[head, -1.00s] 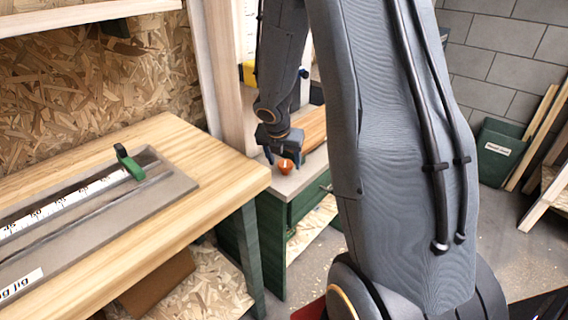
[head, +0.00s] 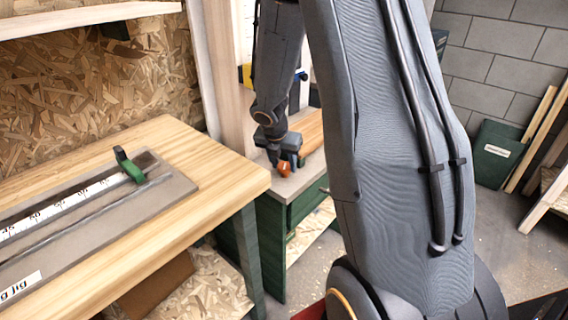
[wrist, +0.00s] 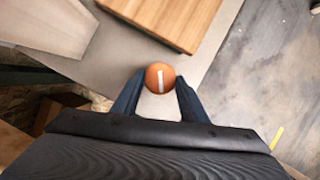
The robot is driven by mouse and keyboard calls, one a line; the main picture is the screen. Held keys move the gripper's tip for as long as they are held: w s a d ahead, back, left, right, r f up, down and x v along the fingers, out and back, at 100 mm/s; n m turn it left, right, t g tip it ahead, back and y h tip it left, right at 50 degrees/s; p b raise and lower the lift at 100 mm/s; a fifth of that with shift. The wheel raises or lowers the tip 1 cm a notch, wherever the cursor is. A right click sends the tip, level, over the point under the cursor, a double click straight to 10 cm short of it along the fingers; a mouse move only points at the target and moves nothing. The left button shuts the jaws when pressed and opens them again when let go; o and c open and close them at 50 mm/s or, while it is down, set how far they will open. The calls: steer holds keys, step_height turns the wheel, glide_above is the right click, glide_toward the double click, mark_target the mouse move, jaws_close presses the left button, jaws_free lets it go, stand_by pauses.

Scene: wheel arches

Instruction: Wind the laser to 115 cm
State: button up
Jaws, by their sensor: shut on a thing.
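An orange round knob (head: 284,168) with a white stripe sits on the grey top of a green cabinet. It also shows in the wrist view (wrist: 160,70), where the stripe runs nearly straight up the picture. My gripper (head: 285,162) reaches down from above with one finger on each side of the knob and is shut on it. Both fingers also show in the wrist view (wrist: 159,94). I cannot make out the laser or a height reading. Yellow and blue parts by the pale post are mostly hidden behind my arm.
A wooden bench (head: 222,170) at left bears a grey jig (head: 175,190) with a white scale and a green stop (head: 128,165). A wooden block (wrist: 165,25) lies close to the knob. The pale post (head: 228,95) rises behind the cabinet.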

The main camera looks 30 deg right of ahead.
steer(key=m, duration=0.1)
steer(key=m+g+p, duration=0.1)
steer(key=m, duration=0.3)
steer(key=shift+w+a+r+g+h, duration=0.1)
steer(key=shift+w+a+g+h, duration=0.05)
steer(key=shift+w+g+h, duration=0.2)
steer(key=m+g+p, duration=0.1)
steer(key=m, duration=0.3)
steer(key=shift+w+m+g+p, duration=0.1)
steer(key=shift+m+g+p, duration=0.25)
steer(key=shift+m, duration=0.05)
steer(key=o, duration=1)
steer(key=shift+o, duration=0.2)
steer(key=shift+h, duration=0.25)
